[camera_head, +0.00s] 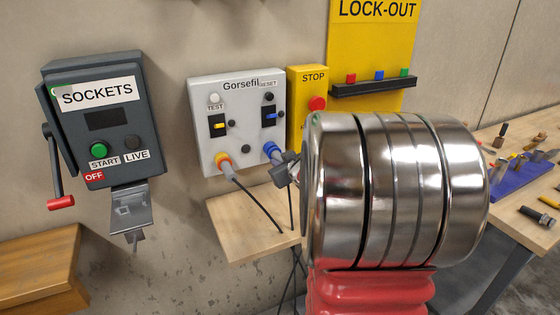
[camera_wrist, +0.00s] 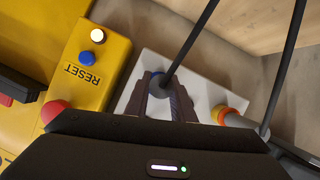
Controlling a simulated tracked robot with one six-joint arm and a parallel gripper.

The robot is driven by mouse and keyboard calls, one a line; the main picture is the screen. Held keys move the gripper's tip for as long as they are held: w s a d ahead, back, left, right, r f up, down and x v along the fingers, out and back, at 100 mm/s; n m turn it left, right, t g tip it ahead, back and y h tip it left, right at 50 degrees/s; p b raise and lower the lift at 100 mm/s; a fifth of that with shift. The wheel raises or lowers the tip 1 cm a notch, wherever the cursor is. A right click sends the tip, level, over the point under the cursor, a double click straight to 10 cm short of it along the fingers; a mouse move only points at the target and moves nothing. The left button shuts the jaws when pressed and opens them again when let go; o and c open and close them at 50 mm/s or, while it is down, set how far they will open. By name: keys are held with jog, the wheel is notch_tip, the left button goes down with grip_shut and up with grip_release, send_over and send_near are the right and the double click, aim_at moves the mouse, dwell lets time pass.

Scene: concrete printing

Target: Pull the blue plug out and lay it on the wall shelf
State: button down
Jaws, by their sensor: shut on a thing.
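The blue plug (camera_head: 272,151) is at the lower right of the white panel (camera_head: 205,100), at its socket; I cannot tell how deeply it sits. My gripper (camera_head: 287,169) is at the plug's cable end, partly hidden behind my steel wrist. In the wrist view the two dark fingers of my gripper (camera_wrist: 162,88) are shut on the blue plug (camera_wrist: 157,83), with its black cable running up. The wooden wall shelf (camera_head: 235,220) is just below the panel, and its top is bare apart from cables passing over it.
An orange plug (camera_head: 224,162) with a black cable sits left of the blue one. A yellow STOP box (camera_head: 303,80) is close on the right. A grey SOCKETS box (camera_head: 110,120), with a red-handled lever and an OFF label, hangs at left. A workbench (camera_head: 515,185) with tools is at right.

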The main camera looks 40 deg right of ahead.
jog(key=shift+s+a, duration=0.25)
jog(key=shift+s, duration=0.65)
jog(key=shift+s+a, duration=0.25)
jog(key=shift+s, duration=0.6)
jog(key=shift+s+a, duration=0.25)
jog(key=shift+s, duration=0.65)
jog(key=shift+s, duration=0.1)
jog(key=shift+s+a, duration=0.3)
jog(key=shift+s, duration=0.65)
jog(key=shift+s+a, duration=0.3)
jog(key=shift+s, duration=0.6)
jog(key=shift+s+a, duration=0.3)
jog(key=shift+s, duration=0.65)
jog(key=shift+w+a, duration=0.25)
jog(key=shift+a, duration=0.45)
jog(key=shift+f, duration=4.95)
jog(key=shift+w, duration=0.1)
